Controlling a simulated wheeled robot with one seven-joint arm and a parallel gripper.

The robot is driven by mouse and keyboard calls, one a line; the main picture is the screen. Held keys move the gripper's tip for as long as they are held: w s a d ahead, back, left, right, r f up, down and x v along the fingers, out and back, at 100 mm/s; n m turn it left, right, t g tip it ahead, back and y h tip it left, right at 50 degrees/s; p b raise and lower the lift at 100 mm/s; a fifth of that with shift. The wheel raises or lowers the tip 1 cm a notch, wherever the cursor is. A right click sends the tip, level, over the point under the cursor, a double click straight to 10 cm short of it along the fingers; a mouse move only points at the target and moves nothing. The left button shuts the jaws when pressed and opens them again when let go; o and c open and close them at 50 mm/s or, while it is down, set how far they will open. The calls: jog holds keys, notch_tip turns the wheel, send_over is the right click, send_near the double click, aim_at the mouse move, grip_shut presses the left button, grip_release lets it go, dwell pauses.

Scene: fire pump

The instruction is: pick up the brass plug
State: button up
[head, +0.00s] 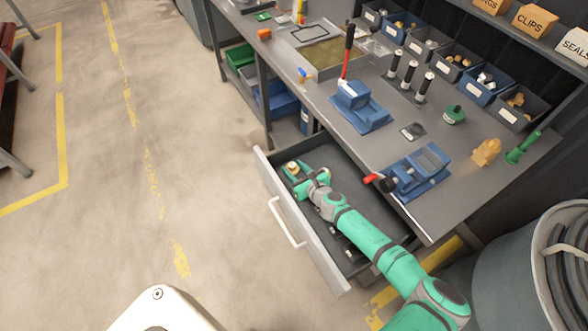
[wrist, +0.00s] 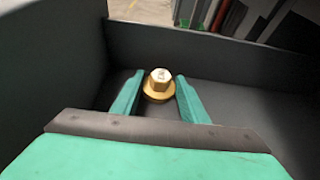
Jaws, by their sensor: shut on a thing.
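The brass plug (wrist: 159,82) is a gold-coloured piece with a hexagonal head and a round flange. In the wrist view it sits between the two green fingers of my gripper (wrist: 160,97), which is shut on it. In the head view the brass plug (head: 292,168) shows at the far left end of the open drawer (head: 278,195), just beyond my gripper (head: 298,175). My gripper is down inside the drawer. I cannot tell whether the plug touches the drawer floor.
Drawer walls stand close around my gripper. My arm crosses the drawer, and dark parts lie in it near the arm. The workbench (head: 385,140) above holds a blue vise (head: 418,170) with a red handle, black-handled tools and parts bins.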

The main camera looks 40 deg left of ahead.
aim_at(294, 171)
notch_tip(294, 171, up, 10)
dwell(0.7)
